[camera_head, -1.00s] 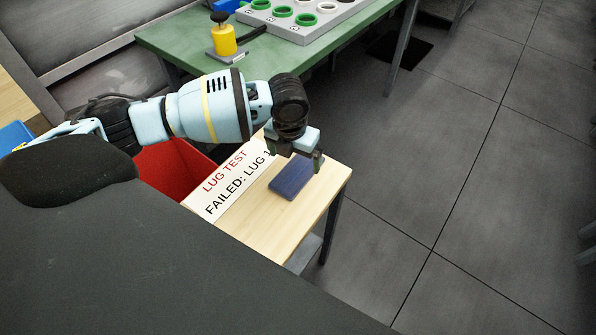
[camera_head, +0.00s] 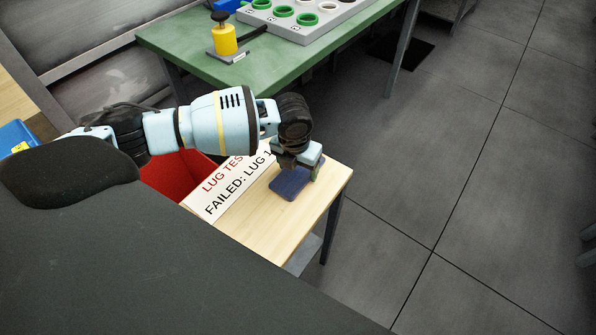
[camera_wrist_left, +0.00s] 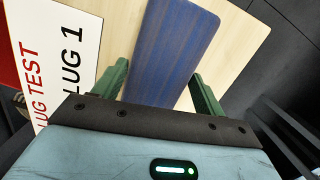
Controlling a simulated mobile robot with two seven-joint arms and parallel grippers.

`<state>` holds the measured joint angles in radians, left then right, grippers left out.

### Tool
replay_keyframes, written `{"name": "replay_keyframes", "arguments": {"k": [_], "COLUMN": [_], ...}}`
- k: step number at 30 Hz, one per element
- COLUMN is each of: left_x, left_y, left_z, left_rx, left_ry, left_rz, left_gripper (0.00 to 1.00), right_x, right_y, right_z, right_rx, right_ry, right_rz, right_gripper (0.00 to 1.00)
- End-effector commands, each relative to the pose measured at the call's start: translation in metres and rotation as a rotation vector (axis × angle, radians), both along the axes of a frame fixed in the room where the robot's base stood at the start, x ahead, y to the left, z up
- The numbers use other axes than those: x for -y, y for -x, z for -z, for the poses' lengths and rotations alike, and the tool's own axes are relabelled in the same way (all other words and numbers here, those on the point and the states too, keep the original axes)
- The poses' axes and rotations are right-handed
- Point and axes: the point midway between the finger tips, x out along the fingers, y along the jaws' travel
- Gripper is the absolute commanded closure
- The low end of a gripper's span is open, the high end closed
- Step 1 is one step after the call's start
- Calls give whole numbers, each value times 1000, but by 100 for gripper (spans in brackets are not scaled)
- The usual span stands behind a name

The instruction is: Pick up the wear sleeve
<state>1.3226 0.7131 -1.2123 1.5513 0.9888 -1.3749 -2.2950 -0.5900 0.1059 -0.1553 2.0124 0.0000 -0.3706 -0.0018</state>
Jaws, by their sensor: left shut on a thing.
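A flat dark blue block (camera_head: 289,185) lies on the small wooden table. My left gripper (camera_head: 299,172) is down over its far end. In the left wrist view, the green fingers of the left gripper (camera_wrist_left: 160,82) stand on either side of the blue block (camera_wrist_left: 172,45), shut on it. The block looks still flat on the table; I cannot see a gap beneath it. I see no separate part that I can tell is the wear sleeve. My right gripper is not in view.
The wooden table (camera_head: 250,228) carries a white sign (camera_head: 225,190) reading "LUG TEST" and "FAILED: LUG 1". A red bin (camera_head: 170,178) stands to its left. Behind, a green bench (camera_head: 185,45) holds a grey tray (camera_head: 330,28) with rings and a yellow object (camera_head: 224,42). Floor at right is clear.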

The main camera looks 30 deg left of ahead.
Motion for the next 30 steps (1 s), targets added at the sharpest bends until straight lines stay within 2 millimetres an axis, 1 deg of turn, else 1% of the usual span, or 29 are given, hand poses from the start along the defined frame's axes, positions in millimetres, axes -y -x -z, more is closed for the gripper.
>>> {"name": "replay_keyframes", "arguments": {"k": [1, 2, 3, 10, 13, 17, 22, 23, 30], "left_x": [0, 0, 0, 0, 0, 0, 0, -2, -8], "left_y": [0, 0, 0, 0, 0, -1, 0, 7, 49], "left_z": [0, 0, 0, -1, -5, -15, -39, -37, -40], "left_rx": [0, 0, 1, 1, 1, 3, 3, -1, -1], "left_ry": [0, 0, 0, 0, 0, 2, 1, 0, 0], "left_rz": [0, 0, 0, 0, 0, -1, -1, 1, 2], "left_gripper": [48, 52, 53, 53, 53, 53, 53, 53, 54], "right_x": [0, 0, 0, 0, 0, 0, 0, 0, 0], "right_y": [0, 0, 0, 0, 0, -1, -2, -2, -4], "right_z": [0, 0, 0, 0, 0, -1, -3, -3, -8], "right_rx": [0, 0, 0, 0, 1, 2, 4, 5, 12], "right_ry": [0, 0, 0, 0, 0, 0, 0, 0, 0], "right_rz": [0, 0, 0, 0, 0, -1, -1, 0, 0], "right_gripper": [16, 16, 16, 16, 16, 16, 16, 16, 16]}}
